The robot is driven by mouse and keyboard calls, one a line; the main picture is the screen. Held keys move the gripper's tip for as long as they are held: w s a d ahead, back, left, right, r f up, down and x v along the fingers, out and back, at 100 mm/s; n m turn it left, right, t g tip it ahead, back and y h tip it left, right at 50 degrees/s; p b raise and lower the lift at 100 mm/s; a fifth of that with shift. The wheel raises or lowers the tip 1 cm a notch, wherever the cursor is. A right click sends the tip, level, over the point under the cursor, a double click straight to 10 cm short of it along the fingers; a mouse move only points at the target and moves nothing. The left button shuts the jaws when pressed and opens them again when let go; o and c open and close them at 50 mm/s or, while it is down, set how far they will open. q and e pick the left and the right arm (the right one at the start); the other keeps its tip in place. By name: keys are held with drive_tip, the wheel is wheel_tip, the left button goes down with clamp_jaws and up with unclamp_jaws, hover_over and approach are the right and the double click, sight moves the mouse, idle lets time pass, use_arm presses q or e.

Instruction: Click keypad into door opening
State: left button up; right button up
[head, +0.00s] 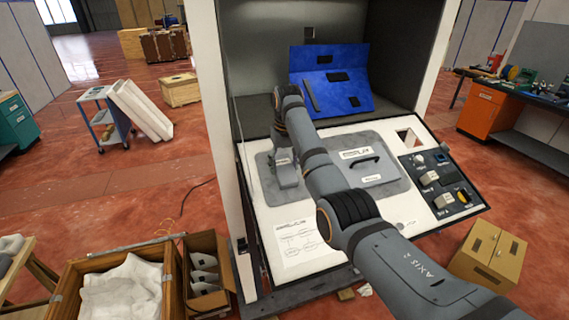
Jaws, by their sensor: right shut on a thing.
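A white door panel (375,213) lies tilted out from the front of the tall cabinet. A small cut-out opening (410,137) shows at its upper right, and the keypad's own opening cannot be told for sure. My right arm reaches in from the lower right across the panel. My right gripper (286,172) points down over a grey plate at the panel's left and is shut on a small grey piece, probably the keypad. The piece is mostly hidden by the fingers, and whether it touches the panel cannot be told. My left gripper is not in view.
A blue sheet (358,75) with dark cut-outs stands inside the cabinet. A handle (363,161) and a black control panel (440,182) sit on the door's right. Open wooden crate (65,300) and cardboard box (222,248) stand at lower left, a closed carton (490,255) at right.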

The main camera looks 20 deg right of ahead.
idle(0.3)
drive_tip(key=o, duration=1.7)
drive_tip(key=shift+w, duration=0.1)
drive_tip(key=shift+o, duration=0.2)
drive_tip(key=shift+s+r, duration=0.2)
drive_tip(key=shift+r, duration=1.3)
drive_tip(key=shift+s+r, duration=0.15)
drive_tip(key=shift+r, duration=1.35)
drive_tip(key=shift+f, duration=0.1)
